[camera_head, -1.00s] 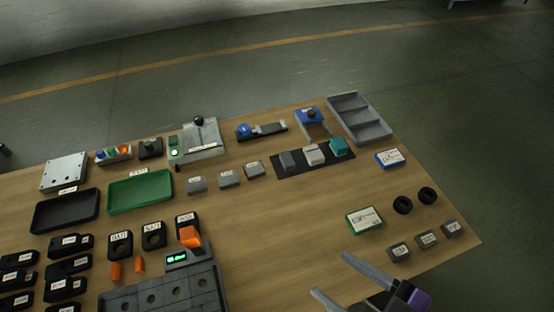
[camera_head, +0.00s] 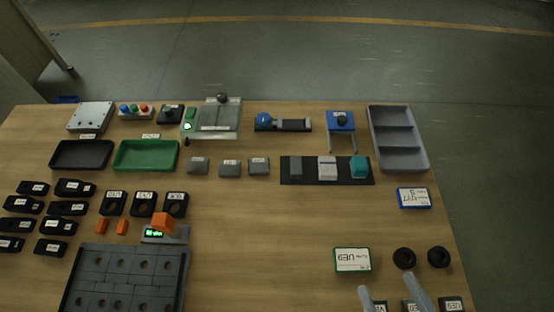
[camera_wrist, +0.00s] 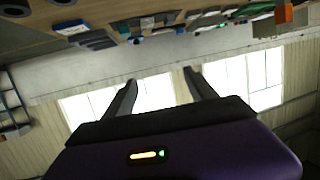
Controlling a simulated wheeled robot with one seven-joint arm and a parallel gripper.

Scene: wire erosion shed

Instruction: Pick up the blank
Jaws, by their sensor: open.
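No piece can be read as the blank for certain. Three small grey labelled blocks (camera_head: 229,169) stand in a row in the middle of the table. A dark grey block (camera_head: 295,168), a light grey block (camera_head: 327,169) and a teal block (camera_head: 359,167) sit on a black mat (camera_head: 310,181). More grey labelled blocks (camera_head: 453,304) lie at the front right edge, partly cut off or behind my fingers. My gripper (camera_head: 392,291) is open and empty over that front right area. In the wrist view its two spread fingers (camera_wrist: 160,80) have nothing between them.
A green-edged card (camera_head: 352,260) and two black rings (camera_head: 404,258) are close to my gripper. A grey divided tray (camera_head: 424,158) stands at the back right. A dark holed block (camera_head: 128,280) fills the front left. The middle front of the table (camera_head: 260,235) is clear.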

